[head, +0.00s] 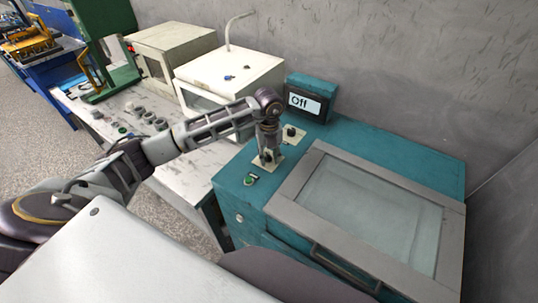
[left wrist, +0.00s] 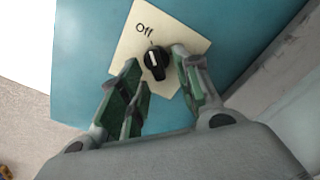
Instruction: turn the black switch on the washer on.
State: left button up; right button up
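The teal washer (head: 340,150) stands at the right in the head view, and its small display (head: 305,102) reads "Off". In the left wrist view a black switch (left wrist: 155,60) sits on a cream plate (left wrist: 146,27) marked "Off". My left gripper (head: 267,155) points down at a cream plate on the washer top. The left wrist view shows its fingers (left wrist: 158,78) open, apart on either side of the black switch. I cannot tell whether they touch it. A second black knob (head: 290,131) shows just behind the gripper. My right gripper is not in view.
A grey-framed glass lid (head: 370,213) covers the washer's right part. White machines (head: 230,70) and a marble-topped bench (head: 190,173) stand to the left. The wall is close behind.

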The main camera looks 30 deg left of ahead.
pick_arm(q)
jog(key=shift+c, duration=0.5)
grip_shut()
